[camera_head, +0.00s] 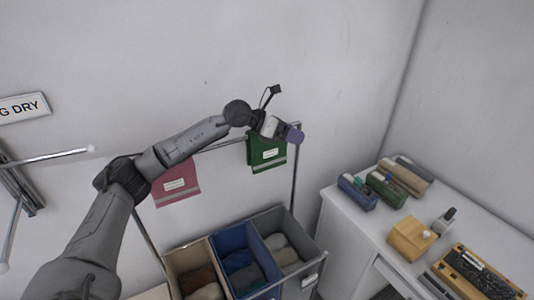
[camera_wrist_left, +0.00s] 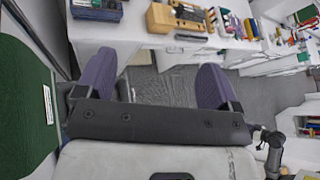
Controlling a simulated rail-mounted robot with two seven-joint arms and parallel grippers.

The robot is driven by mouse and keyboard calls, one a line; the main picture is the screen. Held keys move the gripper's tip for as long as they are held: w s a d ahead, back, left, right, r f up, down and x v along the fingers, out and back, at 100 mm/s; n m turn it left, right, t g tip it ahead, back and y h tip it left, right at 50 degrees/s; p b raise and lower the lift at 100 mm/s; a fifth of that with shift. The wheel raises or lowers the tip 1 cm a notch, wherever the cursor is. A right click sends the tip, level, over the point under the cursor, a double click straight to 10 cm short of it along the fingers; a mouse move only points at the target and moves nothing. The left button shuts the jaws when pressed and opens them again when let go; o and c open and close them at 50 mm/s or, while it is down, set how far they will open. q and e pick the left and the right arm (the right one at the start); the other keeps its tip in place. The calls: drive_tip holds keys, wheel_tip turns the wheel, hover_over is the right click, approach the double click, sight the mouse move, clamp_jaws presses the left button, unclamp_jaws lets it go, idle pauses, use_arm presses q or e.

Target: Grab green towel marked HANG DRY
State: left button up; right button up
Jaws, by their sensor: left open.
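The green towel (camera_head: 264,161) with a white label hangs over the rail at its right end. Its upper part is partly hidden behind my left gripper (camera_head: 291,133). My left gripper is in front of the towel's top, with its purple fingers pointing right. In the left wrist view the gripper (camera_wrist_left: 155,82) is open, with nothing between its two purple fingers. The green towel (camera_wrist_left: 22,105) fills the left edge there, beside the gripper and outside the fingers. The label's text is too small to read. My right gripper is not in view.
A pink towel (camera_head: 176,188) hangs further left on the same rail. Below stand sorting bins with folded cloths, including a blue bin (camera_head: 228,240). A white cabinet (camera_head: 345,222) with boxes and tools stands at right.

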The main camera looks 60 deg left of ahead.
sight(267, 147)
use_arm(q)
drive_tip(key=s+a+r+n+g+y+b, duration=0.1)
drive_tip(key=s+a+r+y, duration=0.15)
drive_tip(key=s+a, duration=0.4)
drive_tip(key=s+a+r+g+y, duration=0.1)
drive_tip(key=s+a+r+y, duration=0.15)
drive_tip(key=a, duration=0.65)
drive_tip(key=shift+g+y, duration=0.3)
drive_tip(key=p+x, duration=0.1)
drive_tip(key=x, duration=0.7)
drive_tip(key=shift+s+a+f, duration=0.15)
drive_tip(key=p+x, duration=0.2)
drive_tip(key=x, duration=0.2)
drive_tip(key=shift+w, duration=0.3)
drive_tip(key=shift+w+f, duration=0.25)
drive_tip(key=shift+f, duration=0.1)
drive_tip(key=shift+c, duration=0.2)
drive_tip(key=c, duration=1.3)
drive_tip(key=shift+c, duration=0.5)
